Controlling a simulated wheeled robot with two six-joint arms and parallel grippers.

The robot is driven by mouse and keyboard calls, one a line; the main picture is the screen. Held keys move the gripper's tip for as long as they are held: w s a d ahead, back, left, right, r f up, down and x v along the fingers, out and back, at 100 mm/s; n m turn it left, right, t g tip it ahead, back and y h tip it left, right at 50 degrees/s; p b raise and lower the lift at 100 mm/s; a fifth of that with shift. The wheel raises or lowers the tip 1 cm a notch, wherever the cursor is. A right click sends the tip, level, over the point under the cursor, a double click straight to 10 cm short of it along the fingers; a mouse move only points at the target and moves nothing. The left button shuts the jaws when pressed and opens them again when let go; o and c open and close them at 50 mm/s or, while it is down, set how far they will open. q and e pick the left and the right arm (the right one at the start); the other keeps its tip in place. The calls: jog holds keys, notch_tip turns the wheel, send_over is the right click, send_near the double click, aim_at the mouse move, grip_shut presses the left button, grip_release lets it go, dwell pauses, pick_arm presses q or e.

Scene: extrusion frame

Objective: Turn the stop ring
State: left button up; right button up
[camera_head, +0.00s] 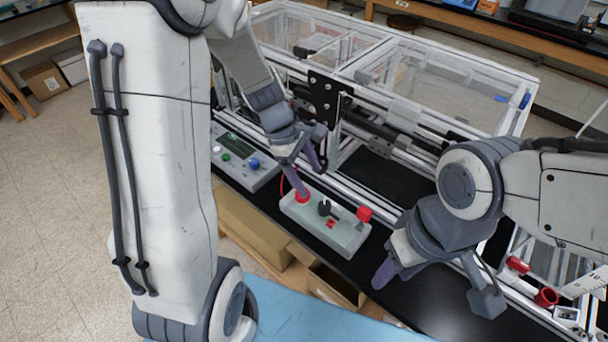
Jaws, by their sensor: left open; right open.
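A pale grey control box (340,235) sits on the black bench top in the middle of the head view. At its left end is a round red part (304,199), which may be the stop ring; my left gripper's finger partly covers it. A red mushroom-shaped knob (364,214) stands at the box's right end. My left gripper (308,175) is open above the box's left end. One purple fingertip is at the round red part; I cannot tell whether it touches. My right gripper (436,286) is open and empty, right of the box, over the bench top.
A black knob (324,207) and a small red switch (331,224) sit between the two red parts. A second control panel (238,159) stands to the left. The extrusion frame (425,75) rises behind. Red cylinders (546,298) lie at the right.

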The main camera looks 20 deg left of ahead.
pick_arm(q)
jog(key=w+a+f+n+t, duration=0.1)
jog(key=w+a+f+n, duration=0.1)
jog(key=a+n, duration=0.45)
jog(key=shift+m, duration=0.25)
jog(key=x, duration=0.5)
jog(key=b+x, duration=0.1)
jog(key=x, duration=0.4)
jog(key=shift+w+f, duration=0.3)
jog(key=shift+f, duration=0.05)
grip_shut()
